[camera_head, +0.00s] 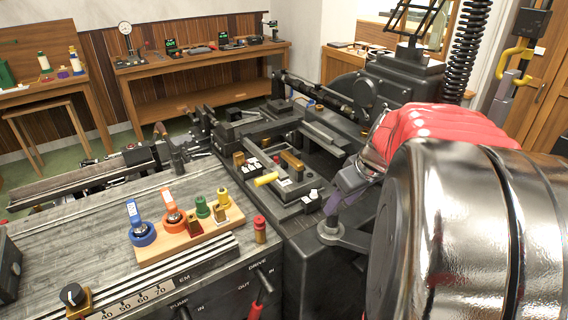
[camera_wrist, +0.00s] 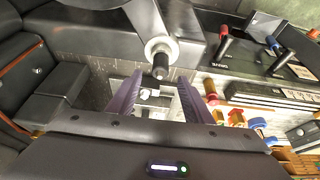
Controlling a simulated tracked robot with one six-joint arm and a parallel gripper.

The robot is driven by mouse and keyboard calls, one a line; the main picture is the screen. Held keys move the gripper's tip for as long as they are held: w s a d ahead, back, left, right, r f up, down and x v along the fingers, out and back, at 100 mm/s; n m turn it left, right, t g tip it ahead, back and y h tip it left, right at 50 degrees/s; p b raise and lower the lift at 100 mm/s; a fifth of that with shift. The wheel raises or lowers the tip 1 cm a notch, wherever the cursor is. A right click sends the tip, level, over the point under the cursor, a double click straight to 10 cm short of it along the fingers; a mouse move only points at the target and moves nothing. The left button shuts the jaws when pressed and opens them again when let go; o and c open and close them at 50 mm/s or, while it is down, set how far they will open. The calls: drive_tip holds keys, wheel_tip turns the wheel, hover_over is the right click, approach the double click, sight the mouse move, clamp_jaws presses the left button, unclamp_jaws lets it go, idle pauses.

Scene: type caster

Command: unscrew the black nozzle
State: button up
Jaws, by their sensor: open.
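A short black cylinder (camera_wrist: 160,66), which looks like the black nozzle, sticks out of a pale round collar (camera_wrist: 160,47) on a dark arm in the wrist view. In the head view a dark stub (camera_head: 331,226) on a grey bracket at the machine's corner appears to be the same part. My gripper (camera_wrist: 155,92) has its two purple fingers apart with nothing held between them. The black cylinder lies just beyond the fingertips, near the middle of the gap; I cannot tell whether they touch. In the head view my gripper (camera_head: 334,203) is just above the bracket, partly hidden by my own arm.
A wooden block (camera_head: 187,235) with blue, orange, green and yellow pieces sits on the grey bench at left. Levers (camera_head: 263,281) stick out of the bench front. The dark machine crowds the area around my gripper.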

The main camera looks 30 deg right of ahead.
sight(332, 219)
drive_tip(key=shift+x, duration=3.05)
drive_tip(key=shift+r, duration=0.1)
clamp_jaws()
drive_tip(key=shift+c, duration=1.7)
unclamp_jaws()
drive_tip(key=m+h, duration=0.1)
drive_tip(key=m, duration=0.2)
drive_tip(key=m+h, duration=0.1)
drive_tip(key=m, duration=0.2)
drive_tip(key=shift+m+h, duration=0.3)
drive_tip(key=m+g, duration=0.1)
drive_tip(key=m, duration=0.2)
drive_tip(key=m+g+h, duration=0.1)
drive_tip(key=m, duration=0.2)
drive_tip(key=shift+h, duration=0.3)
clamp_jaws()
